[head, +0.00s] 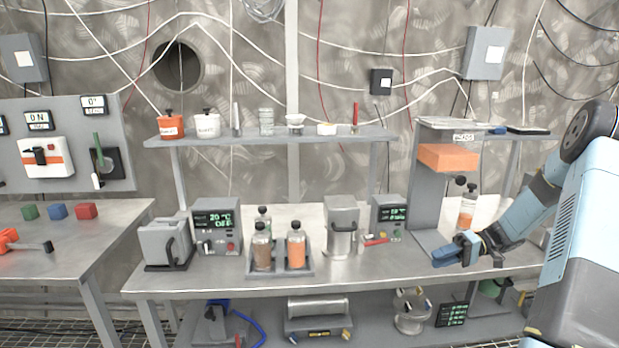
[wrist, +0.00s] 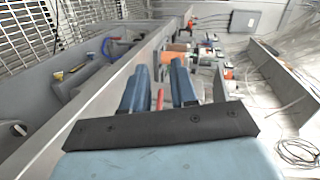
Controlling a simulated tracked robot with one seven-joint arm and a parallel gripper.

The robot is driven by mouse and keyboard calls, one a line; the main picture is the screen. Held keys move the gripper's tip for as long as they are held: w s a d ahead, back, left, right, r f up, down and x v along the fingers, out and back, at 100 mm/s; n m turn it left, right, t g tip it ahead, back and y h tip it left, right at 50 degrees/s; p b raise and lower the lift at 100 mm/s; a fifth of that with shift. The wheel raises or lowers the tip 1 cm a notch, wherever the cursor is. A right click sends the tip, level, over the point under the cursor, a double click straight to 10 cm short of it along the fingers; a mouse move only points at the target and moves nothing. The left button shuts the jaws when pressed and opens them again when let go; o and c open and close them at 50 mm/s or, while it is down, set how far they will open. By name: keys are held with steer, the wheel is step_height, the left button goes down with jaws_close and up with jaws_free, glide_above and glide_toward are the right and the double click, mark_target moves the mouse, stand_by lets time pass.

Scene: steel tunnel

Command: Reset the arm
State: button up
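My gripper (head: 440,256) is at the right part of the steel workbench (head: 330,284), near its front edge, with its fingers pointing left in the head view. In the wrist view, the two blue fingers of my gripper (wrist: 158,66) stand apart with a clear gap, and nothing is held between them. Part of a red object shows beyond the gap. My blue arm comes in from the right side of the head view. A bottle with orange contents (head: 467,208) stands behind my gripper, apart from it.
A grey stand with an orange block (head: 447,157) rises behind my gripper. A bottle tray (head: 280,273), a metal canister (head: 342,226) and a display box (head: 388,217) stand to the left. A shelf (head: 270,139) runs above. The bench front left of my gripper is clear.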

steer(key=s+a+r+h, duration=0.5)
steer(key=r, duration=0.3)
steer(key=s+a+r+h, duration=0.4)
steer(key=s+a+r, duration=0.1)
steer(key=a+r, duration=0.15)
steer(key=s+a+r+m+t+h, duration=0.1)
steer(key=s+r+t+h, duration=0.2)
steer(key=s, duration=0.6)
steer(key=s+a+r+m+t+h, duration=0.1)
steer(key=s+r+m+t+h, duration=0.1)
steer(key=s+r+t, duration=0.2)
steer(key=shift+s+a+r+h, duration=0.35)
steer(key=shift+s+r, duration=1.5)
steer(key=shift+s, duration=1.25)
steer(key=shift+d, duration=0.1)
